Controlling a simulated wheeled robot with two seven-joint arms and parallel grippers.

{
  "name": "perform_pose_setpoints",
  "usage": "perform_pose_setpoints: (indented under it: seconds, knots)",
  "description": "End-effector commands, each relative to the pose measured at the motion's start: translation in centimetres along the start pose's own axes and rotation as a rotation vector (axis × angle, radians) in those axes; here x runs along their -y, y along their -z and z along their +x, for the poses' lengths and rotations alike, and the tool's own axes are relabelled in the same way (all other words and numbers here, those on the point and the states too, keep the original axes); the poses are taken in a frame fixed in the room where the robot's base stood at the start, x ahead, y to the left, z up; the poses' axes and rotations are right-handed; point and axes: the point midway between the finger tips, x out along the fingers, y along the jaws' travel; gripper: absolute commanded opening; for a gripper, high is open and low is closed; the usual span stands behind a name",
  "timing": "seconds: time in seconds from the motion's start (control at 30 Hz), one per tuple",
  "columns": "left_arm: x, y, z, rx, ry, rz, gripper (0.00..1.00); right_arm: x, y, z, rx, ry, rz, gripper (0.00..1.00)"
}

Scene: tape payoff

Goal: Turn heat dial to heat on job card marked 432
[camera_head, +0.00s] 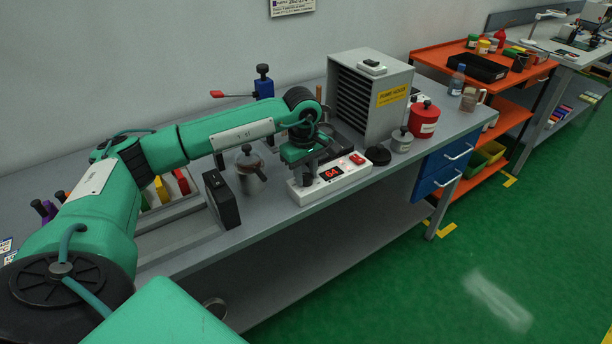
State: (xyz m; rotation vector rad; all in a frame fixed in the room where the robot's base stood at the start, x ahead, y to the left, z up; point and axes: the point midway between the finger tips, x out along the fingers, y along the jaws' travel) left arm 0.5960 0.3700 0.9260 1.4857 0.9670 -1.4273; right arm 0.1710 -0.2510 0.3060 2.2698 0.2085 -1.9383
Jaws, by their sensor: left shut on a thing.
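A white control box (349,178) with a red lit display (331,173) stands near the front edge of the grey bench. The display seems to read 64. My left gripper (305,174) points down onto the left end of this box. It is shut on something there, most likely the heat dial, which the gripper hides. A red switch (357,159) sits on the right end of the box. A white card (291,5) hangs on the wall, cut off by the top edge; its print is too small to read surely. My right gripper is out of view.

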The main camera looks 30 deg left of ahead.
Motion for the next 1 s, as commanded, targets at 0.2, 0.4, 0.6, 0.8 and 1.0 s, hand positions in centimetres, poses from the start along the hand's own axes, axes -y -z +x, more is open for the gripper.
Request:
perform_pose_setpoints:
  seconds: [0.2,0.4,0.6,0.8,1.0]
  knots:
    - [-0.06,0.04,-0.14,0.001,-0.003,0.013,0.07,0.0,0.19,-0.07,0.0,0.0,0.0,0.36]
    - [-0.06,0.04,-0.15,0.001,-0.003,0.013,0.07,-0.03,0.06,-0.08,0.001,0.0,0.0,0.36]
    - [-0.05,0.04,-0.12,0.001,-0.002,0.012,0.52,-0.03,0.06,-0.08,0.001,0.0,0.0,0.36]
    - [-0.02,0.03,-0.06,0.001,-0.001,0.012,0.52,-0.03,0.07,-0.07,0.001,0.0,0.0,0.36]
    - [-0.07,0.04,-1.01,0.0,-0.003,0.012,0.52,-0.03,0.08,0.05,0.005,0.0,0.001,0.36]
